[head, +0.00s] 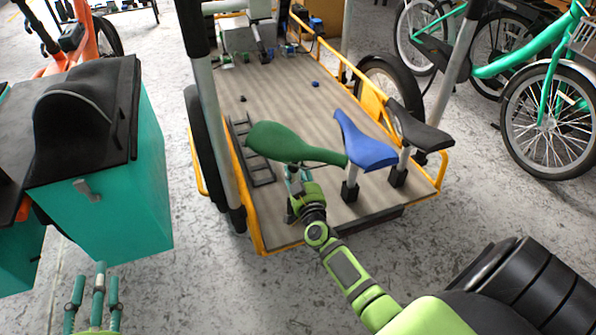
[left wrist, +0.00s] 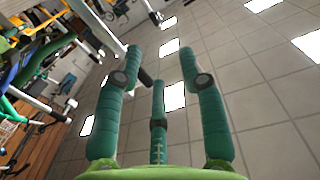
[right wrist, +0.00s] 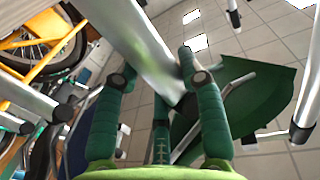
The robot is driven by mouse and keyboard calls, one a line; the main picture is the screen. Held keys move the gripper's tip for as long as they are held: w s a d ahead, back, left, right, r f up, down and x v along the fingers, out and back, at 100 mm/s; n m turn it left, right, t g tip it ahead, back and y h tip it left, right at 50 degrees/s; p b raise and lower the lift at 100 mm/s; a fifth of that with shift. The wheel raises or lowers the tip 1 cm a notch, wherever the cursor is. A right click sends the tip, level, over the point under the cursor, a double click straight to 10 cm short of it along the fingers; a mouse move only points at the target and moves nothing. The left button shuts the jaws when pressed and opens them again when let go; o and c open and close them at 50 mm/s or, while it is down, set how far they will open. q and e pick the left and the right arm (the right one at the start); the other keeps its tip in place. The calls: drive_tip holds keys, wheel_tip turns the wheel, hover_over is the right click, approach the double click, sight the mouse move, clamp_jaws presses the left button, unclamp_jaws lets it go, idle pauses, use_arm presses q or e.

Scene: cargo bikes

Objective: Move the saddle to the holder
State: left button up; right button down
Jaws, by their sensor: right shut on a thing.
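A green saddle (head: 285,143) is at the middle of the head view, above the front of the cargo platform. My right gripper (head: 295,180) is shut on its metal post (right wrist: 140,45), just below the seat. The green seat also shows at the right of the right wrist view (right wrist: 262,100). A black holder (head: 350,190) carries the blue saddle's post, and another holder (head: 398,176) carries the black saddle's post. A dark piece beside my right gripper is mostly hidden; I cannot tell if the green saddle's post stands in it. My left gripper (head: 92,285) is open and empty at lower left.
The blue saddle (head: 364,145) and black saddle (head: 420,130) stand close to the right of the green one. The platform (head: 285,100) has yellow rails and a black ladder-like rack (head: 252,155). A teal box (head: 125,200) stands at left.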

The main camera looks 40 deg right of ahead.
use_arm(q)
drive_tip(key=shift+s+d+r+t+h+b, duration=0.1)
drive_tip(key=shift+d+r+t+h, duration=0.15)
drive_tip(key=shift+r, duration=0.35)
drive_tip(key=shift+s+d+r+t+h+b, duration=0.15)
drive_tip(key=shift+r+t, duration=0.2)
drive_tip(key=shift+r, duration=0.2)
drive_tip(key=shift+w+d+r+t+h+b, duration=0.1)
drive_tip(key=shift+r+t+h, duration=0.15)
drive_tip(key=shift+r, duration=0.35)
use_arm(e)
drive_tip(key=shift+f, duration=0.2)
use_arm(q)
drive_tip(key=shift+s+d+r+m+t+h, duration=0.2)
drive_tip(key=shift+r+t, duration=0.1)
drive_tip(key=shift+r, duration=0.25)
drive_tip(key=shift+s+d+r+m+t+h, duration=0.1)
drive_tip(key=shift+s+r+t+h, duration=0.15)
drive_tip(key=shift+r, duration=0.35)
drive_tip(key=shift+s+d+r+m+t+h, duration=0.1)
drive_tip(key=shift+s+r+t+h, duration=0.15)
drive_tip(key=shift+r, duration=0.3)
use_arm(e)
drive_tip(key=shift+f, duration=0.4)
